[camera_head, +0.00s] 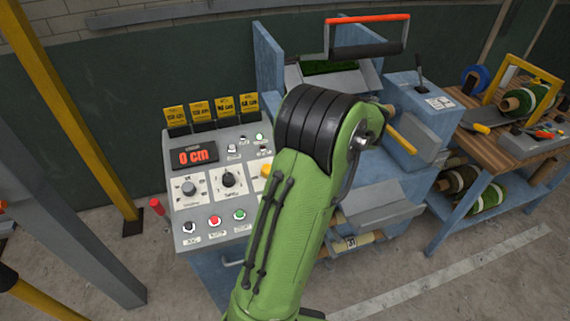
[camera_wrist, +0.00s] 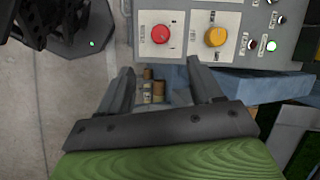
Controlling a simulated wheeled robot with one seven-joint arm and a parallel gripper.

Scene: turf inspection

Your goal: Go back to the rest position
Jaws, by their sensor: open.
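My gripper (camera_wrist: 165,82) shows in the wrist view with its two dark fingers spread apart and nothing between them. It is near the lower edge of the grey control panel (camera_wrist: 190,58), with a red button (camera_wrist: 160,34) and a yellow knob (camera_wrist: 215,37) just beyond the fingertips. In the head view my green arm reaches up over the right part of the control panel (camera_head: 183,233) and bends at a black joint. The gripper itself is hidden there behind the arm.
The panel's display (camera_head: 194,155) reads 0 cm, with yellow cards (camera_head: 200,110) behind it. A blue machine with a red-topped handle (camera_head: 367,18) stands to the right. A wooden workbench (camera_head: 480,133) holds rolls of turf. Yellow posts (camera_head: 75,115) stand left. Open concrete floor (camera_head: 480,280) lies front right.

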